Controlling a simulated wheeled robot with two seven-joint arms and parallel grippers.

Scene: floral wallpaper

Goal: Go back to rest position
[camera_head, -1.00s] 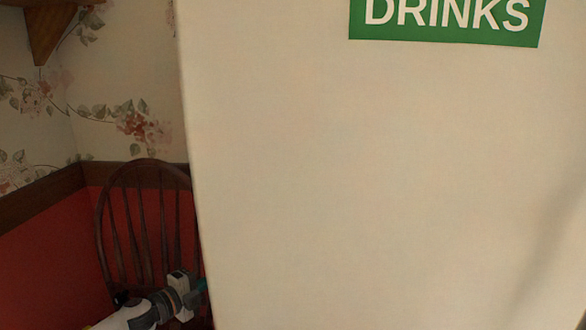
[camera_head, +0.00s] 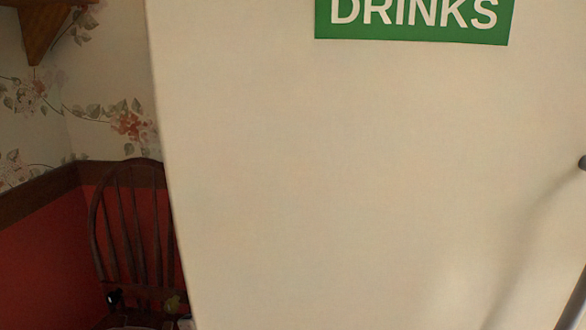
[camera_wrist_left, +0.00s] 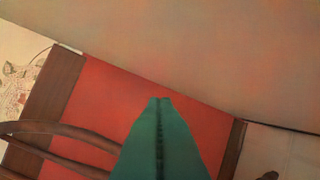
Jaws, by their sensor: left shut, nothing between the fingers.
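My left gripper (camera_wrist_left: 160,105) shows in the left wrist view as two teal fingers pressed together, with nothing between them. It points toward a red wall panel and a pale surface above it. In the head view only small parts near the bottom edge may belong to my left arm, and I cannot make out the fingers there. My right gripper is not in view.
A large cream cabinet (camera_head: 350,170) with a green DRINKS sign (camera_head: 415,18) fills most of the head view. A dark bar (camera_head: 574,302) shows at the right edge. A wooden chair (camera_head: 125,225) stands left of the cabinet, before the red wall panel (camera_head: 40,255).

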